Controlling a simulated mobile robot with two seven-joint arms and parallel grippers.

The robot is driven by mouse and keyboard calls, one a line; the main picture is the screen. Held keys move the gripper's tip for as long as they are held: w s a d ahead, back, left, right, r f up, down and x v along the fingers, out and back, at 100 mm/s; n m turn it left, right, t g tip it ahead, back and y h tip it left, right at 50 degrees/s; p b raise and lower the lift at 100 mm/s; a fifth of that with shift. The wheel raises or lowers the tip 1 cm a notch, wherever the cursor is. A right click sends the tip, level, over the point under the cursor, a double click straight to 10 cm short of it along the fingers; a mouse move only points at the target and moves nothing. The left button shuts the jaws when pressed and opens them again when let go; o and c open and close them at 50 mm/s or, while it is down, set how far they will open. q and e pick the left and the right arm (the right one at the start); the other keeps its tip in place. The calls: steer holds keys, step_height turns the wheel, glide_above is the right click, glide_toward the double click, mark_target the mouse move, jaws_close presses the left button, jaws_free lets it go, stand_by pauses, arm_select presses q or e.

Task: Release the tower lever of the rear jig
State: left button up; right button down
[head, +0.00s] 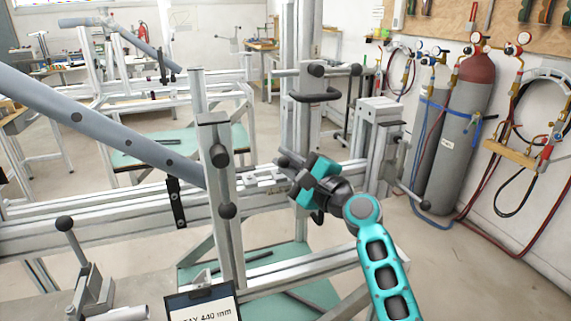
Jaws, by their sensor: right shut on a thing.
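The jig's upright tower (303,60) stands behind the long aluminium rail, right of the picture's middle. A dark grey lever end (289,160) shows low in front of this tower. My teal right gripper (299,176) is at it, shut, with its fingers pointing up and to the left. The fingers and wrist hide most of the lever, and its exact angle is hard to tell. My left gripper is not in view.
A nearer post (222,180) with black knobs stands left of my right gripper. A thick grey tube (100,125) slopes in from the left. Gas cylinders (468,130) stand at the right wall.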

steer(key=shift+r+m, duration=0.15)
steer(key=shift+m, duration=0.35)
steer(key=c, duration=1.2)
jaws_free()
steer(key=shift+d+r, duration=0.1)
steer(key=v, duration=1.3)
steer(key=shift+f, duration=0.25)
